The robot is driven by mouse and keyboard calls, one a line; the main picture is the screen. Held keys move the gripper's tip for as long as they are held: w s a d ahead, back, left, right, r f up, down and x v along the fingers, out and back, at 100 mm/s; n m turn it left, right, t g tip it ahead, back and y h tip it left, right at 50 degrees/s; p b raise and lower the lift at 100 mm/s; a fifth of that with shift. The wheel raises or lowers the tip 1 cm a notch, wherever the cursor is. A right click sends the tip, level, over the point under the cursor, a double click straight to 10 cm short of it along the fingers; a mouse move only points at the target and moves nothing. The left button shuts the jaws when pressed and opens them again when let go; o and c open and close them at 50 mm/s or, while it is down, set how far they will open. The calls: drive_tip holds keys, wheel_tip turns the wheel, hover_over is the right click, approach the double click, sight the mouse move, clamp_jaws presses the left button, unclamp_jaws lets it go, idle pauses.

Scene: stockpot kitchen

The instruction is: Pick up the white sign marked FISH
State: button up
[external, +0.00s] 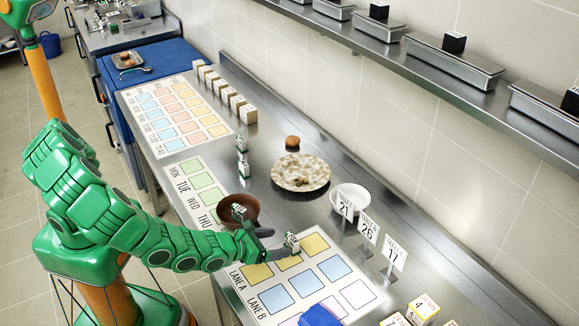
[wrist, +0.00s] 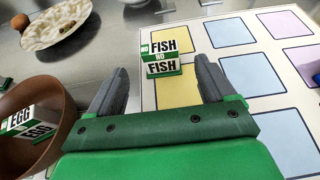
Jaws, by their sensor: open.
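The white sign marked FISH (wrist: 162,47) has a green base and reads "NO FISH" on two faces. It stands on a yellow square of the lane mat, and the external view shows it small (external: 291,242) just beyond my fingertips. My gripper (wrist: 161,82) is open and empty. Its two dark fingers point at the sign, one toward each side of it, with the sign ahead of and between the tips. In the external view my gripper (external: 276,244) is low over the mat.
A brown bowl (external: 252,221) holding EGG signs (wrist: 28,121) is close on the left in the wrist view. A speckled plate (external: 300,172), a white bowl (external: 350,199) and table number cards (external: 368,229) stand behind. A blue object (external: 319,316) lies at the mat's front.

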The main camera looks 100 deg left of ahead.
sight(289, 241)
drive_tip(key=shift+w+d+f, duration=0.1)
drive_tip(key=shift+w+f, duration=0.05)
drive_tip(key=shift+f, duration=0.25)
drive_tip(key=shift+r+x, duration=0.2)
drive_tip(key=shift+x, duration=3.55)
drive_tip(key=shift+c, duration=0.5)
drive_tip(key=c, duration=0.9)
